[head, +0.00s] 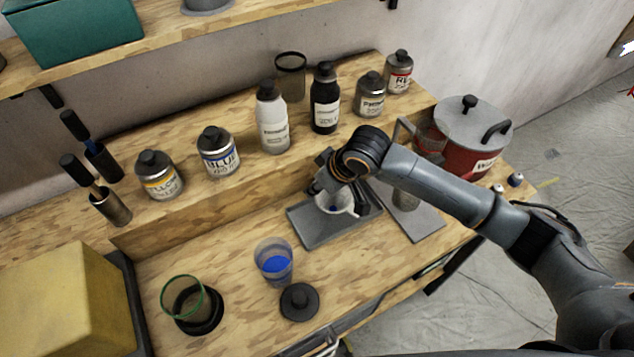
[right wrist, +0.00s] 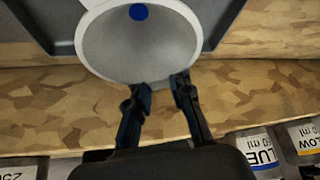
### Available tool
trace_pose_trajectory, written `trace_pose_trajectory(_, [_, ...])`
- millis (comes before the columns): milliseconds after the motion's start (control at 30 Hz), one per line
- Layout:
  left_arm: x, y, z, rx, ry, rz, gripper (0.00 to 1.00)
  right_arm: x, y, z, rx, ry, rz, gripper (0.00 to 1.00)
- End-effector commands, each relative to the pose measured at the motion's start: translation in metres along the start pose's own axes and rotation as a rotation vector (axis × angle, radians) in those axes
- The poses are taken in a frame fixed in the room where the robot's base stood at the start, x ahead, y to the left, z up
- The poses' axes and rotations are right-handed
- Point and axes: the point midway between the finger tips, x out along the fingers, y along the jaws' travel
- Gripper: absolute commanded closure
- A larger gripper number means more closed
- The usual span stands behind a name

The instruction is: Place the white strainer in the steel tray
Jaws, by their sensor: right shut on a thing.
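The white strainer (head: 350,209) is a round bowl with a pale rim and grey mesh, over the steel tray (head: 307,232) in the head view. In the right wrist view the strainer (right wrist: 95,50) fills the top middle, with a blue spot inside. My right gripper (head: 325,180) is shut on the strainer's near rim in the wrist view (right wrist: 162,88). The steel tray (right wrist: 225,18) shows on both sides of the strainer there. I cannot tell whether the strainer touches the tray floor. My arm hides part of both in the head view. My left gripper is not in view.
A blue-filled cup (head: 274,264), a black lid (head: 299,302) and a green-rimmed container (head: 190,302) stand in front. Several bottles and cans, including a white bottle (head: 271,120), line the raised shelf behind. A red pot (head: 468,140) is at right.

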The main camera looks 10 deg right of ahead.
Motion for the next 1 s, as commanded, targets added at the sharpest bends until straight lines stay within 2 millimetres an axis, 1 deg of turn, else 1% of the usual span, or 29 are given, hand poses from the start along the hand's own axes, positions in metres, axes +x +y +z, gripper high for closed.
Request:
trace_pose_trajectory(33, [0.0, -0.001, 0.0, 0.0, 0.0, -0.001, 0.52, 0.001, 0.0, 0.0, 0.0, 0.0, 0.0, 0.73])
trace_pose_trajectory(67, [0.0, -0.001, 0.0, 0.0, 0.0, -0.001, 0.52, 0.0, 0.0, 0.0, 0.0, 0.0, 0.0, 0.67])
trace_pose_trajectory(100, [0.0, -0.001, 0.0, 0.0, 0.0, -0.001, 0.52, 0.0, 0.0, 0.0, 0.0, -0.001, 0.0, 0.59])
trace_pose_trajectory(133, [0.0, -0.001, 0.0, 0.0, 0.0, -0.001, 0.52, 0.0, 0.0, 0.0, 0.0, -0.001, 0.0, 0.57])
trace_pose_trajectory(400, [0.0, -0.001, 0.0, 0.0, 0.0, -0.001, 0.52, 0.0, 0.0, 0.0, 0.0, -0.001, 0.0, 0.57])
trace_pose_trajectory(533, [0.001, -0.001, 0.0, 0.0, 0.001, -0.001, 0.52, -0.007, 0.001, -0.001, 0.001, 0.0, 0.0, 0.57])
trace_pose_trajectory(667, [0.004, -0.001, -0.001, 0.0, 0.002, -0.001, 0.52, -0.028, 0.001, -0.002, -0.001, 0.003, 0.002, 0.57])
trace_pose_trajectory(900, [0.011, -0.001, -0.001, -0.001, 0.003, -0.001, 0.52, -0.081, 0.001, -0.002, -0.001, 0.003, 0.002, 0.57])
trace_pose_trajectory(1000, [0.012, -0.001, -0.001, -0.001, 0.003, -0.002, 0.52, -0.098, 0.001, -0.001, 0.0, 0.002, 0.002, 0.57])
